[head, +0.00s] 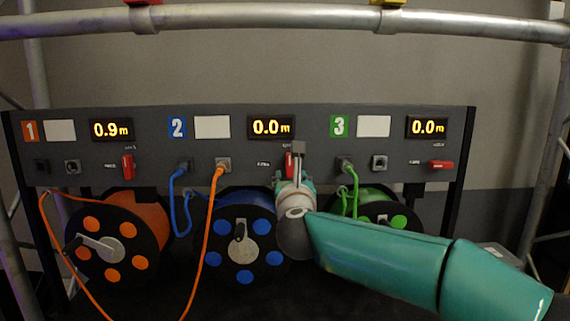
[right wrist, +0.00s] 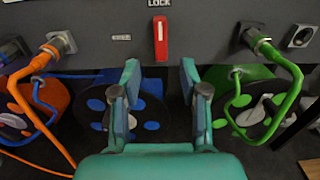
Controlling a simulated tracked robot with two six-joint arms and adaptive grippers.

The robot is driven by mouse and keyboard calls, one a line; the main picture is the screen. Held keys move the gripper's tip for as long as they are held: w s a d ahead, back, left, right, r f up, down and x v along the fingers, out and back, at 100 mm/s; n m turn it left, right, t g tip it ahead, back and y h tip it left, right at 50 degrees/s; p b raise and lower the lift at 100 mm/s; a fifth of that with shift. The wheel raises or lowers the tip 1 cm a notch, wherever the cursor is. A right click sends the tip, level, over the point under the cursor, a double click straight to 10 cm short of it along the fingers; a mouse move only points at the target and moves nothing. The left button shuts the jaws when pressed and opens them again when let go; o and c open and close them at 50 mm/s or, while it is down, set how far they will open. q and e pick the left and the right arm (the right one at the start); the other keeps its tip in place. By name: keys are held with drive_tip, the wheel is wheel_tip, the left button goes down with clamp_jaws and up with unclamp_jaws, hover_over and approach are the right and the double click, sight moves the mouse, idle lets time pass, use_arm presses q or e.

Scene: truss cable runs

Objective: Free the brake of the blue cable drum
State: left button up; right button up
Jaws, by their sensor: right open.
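The blue cable drum (head: 245,273) hangs under panel section 2, whose display (head: 271,127) reads 0.0 m. Its red brake lever (right wrist: 160,40) stands upright under the LOCK label in the right wrist view, with a second small label (right wrist: 121,37) to its left. In the head view the lever (head: 289,165) is partly hidden by my right gripper (head: 298,152). My right gripper is open in front of the panel. In the right wrist view its fingers (right wrist: 160,80) are spread apart, below the lever, with nothing between them. My left gripper is not in view.
An orange cable (head: 207,230) runs from a section 2 socket down and left to the orange drum (head: 145,215). Section 1's lever (head: 128,167) is upright; section 3's lever (head: 441,164) is horizontal.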

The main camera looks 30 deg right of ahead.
sight(289, 168)
drive_tip(key=p+x, duration=0.2)
drive_tip(key=x, duration=0.6)
